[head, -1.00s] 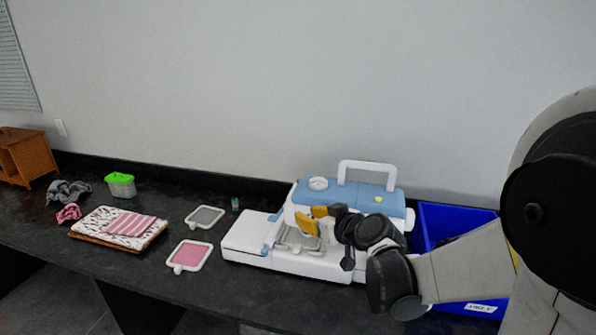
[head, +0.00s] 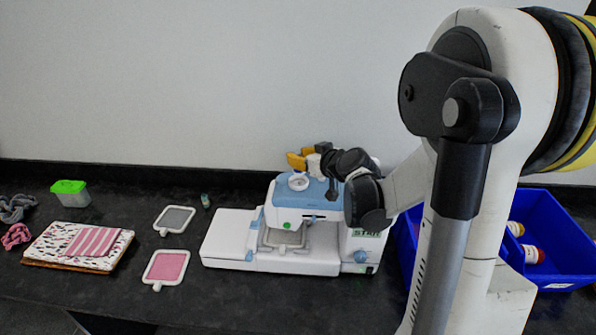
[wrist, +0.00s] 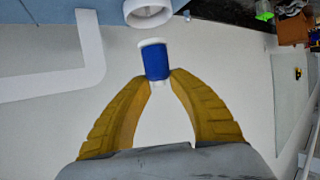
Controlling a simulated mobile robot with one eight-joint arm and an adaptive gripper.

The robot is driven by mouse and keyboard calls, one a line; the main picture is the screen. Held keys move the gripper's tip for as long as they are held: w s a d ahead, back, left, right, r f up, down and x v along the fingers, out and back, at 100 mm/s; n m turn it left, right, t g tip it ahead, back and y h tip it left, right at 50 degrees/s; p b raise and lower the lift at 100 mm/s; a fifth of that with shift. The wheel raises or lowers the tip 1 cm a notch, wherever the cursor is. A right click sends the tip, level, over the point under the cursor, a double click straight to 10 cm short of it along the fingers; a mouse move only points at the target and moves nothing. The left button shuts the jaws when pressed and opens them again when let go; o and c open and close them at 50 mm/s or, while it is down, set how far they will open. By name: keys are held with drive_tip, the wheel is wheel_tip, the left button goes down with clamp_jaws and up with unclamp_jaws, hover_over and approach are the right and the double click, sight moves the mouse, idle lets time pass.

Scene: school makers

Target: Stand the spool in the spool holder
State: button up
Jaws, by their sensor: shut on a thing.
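In the wrist view the spool (wrist: 156,62), blue with white ends, is pinched between the yellow fingertips of my gripper (wrist: 160,77). A white round cup (wrist: 148,14), apparently the spool holder, lies just past the spool's far end, with a small gap between them. In the head view the holder (head: 299,182) sits on the blue top of the white sewing machine (head: 325,240). My gripper (head: 300,160) is above and behind it in that picture, fingers pointing left. The spool cannot be made out in the head view.
The machine's white carry handle (wrist: 85,55) shows left of the spool. A blue bin (head: 560,240) with bottles stands right of the machine, partly behind my arm. Two small hoops (head: 165,267), folded cloth (head: 50,240) and a green-lidded tub (head: 70,193) lie left.

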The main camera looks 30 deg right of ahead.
drive_tip(key=shift+f+b, duration=0.45)
drive_tip(key=shift+f, duration=1.5)
drive_tip(key=shift+f+b, duration=0.35)
drive_tip(key=o, duration=1)
